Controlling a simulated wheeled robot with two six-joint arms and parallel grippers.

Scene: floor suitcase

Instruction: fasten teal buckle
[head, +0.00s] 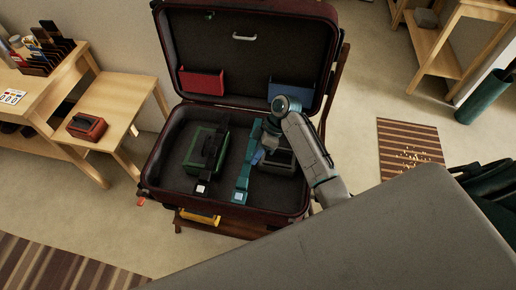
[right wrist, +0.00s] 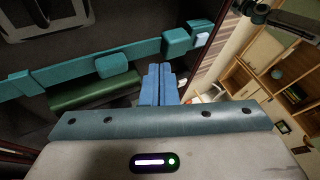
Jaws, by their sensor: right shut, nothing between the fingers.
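The teal strap (head: 246,168) runs front to back along the right half of the open suitcase (head: 160,150). The teal buckle end (head: 241,196), with a pale square, lies at the strap's front. In the right wrist view, the strap (right wrist: 70,72) crosses the upper part, with a raised teal piece (right wrist: 111,65) along it and teal buckle blocks (right wrist: 177,42) near its right end, beside a pale blue square (right wrist: 203,39). My right gripper (head: 257,157) is shut and empty, its blue fingertips (right wrist: 158,72) close by the strap. Contact cannot be told. My left gripper is not in view.
A green case (head: 194,152) lies in the suitcase's left half under a dark strap. Red (head: 202,82) and blue (head: 291,95) pockets line the raised lid. A yellow handle (head: 200,217) is at the front. A side table (head: 120,105) holds a red case (head: 87,127).

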